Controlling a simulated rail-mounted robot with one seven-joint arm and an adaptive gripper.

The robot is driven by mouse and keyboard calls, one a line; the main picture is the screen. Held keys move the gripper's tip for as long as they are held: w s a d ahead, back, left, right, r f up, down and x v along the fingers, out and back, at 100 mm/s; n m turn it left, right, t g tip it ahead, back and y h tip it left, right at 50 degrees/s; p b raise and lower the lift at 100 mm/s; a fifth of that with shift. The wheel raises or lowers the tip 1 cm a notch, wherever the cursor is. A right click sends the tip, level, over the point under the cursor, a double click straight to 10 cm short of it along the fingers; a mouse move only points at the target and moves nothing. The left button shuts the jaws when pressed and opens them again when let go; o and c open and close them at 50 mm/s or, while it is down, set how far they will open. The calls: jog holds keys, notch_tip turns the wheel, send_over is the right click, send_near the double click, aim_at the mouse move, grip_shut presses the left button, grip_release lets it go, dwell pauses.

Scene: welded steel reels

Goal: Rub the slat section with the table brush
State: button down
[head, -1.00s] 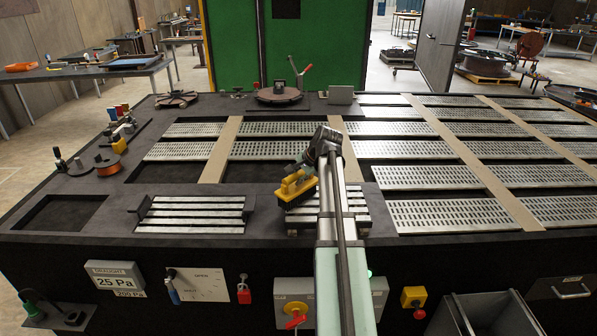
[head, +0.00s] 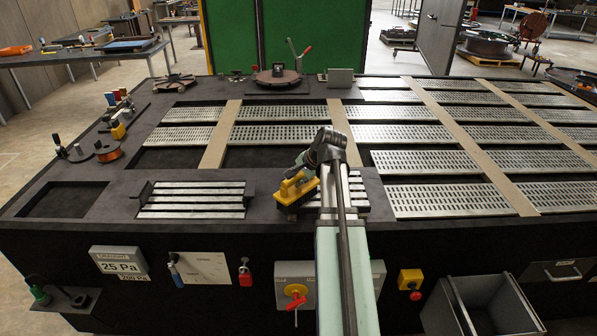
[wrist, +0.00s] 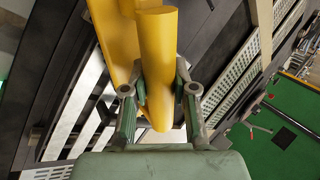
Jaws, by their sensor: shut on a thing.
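My gripper (wrist: 160,92) is shut on the yellow handle of the table brush (wrist: 158,45). In the head view the brush (head: 294,188) has a yellow top and a dark underside. It is over the left end of the right-hand slat section (head: 355,196), hiding part of it; I cannot tell whether the bristles touch the slats. Another slat section (head: 192,199), with pale bars between two dark end brackets, lies to the left, clear of the brush. In the head view my gripper (head: 301,174) is partly hidden by my wrist.
Perforated metal grates (head: 445,201) fill the table's right side, with tan strips (head: 459,152) between them. An orange spool (head: 108,154) and small tools stand at the left. A clamp with a red handle (head: 300,50) is at the back. A grey bin (head: 482,303) is at the front right.

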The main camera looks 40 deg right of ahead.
jog(key=shift+s+a+r+p, duration=0.1)
jog(key=shift+r+p, duration=1.3)
jog(key=shift+r, duration=0.65)
jog(key=shift+s+a+r+p, duration=0.1)
jog(key=shift+r+p, duration=1.25)
jog(key=shift+r, duration=0.65)
jog(key=shift+f, duration=0.1)
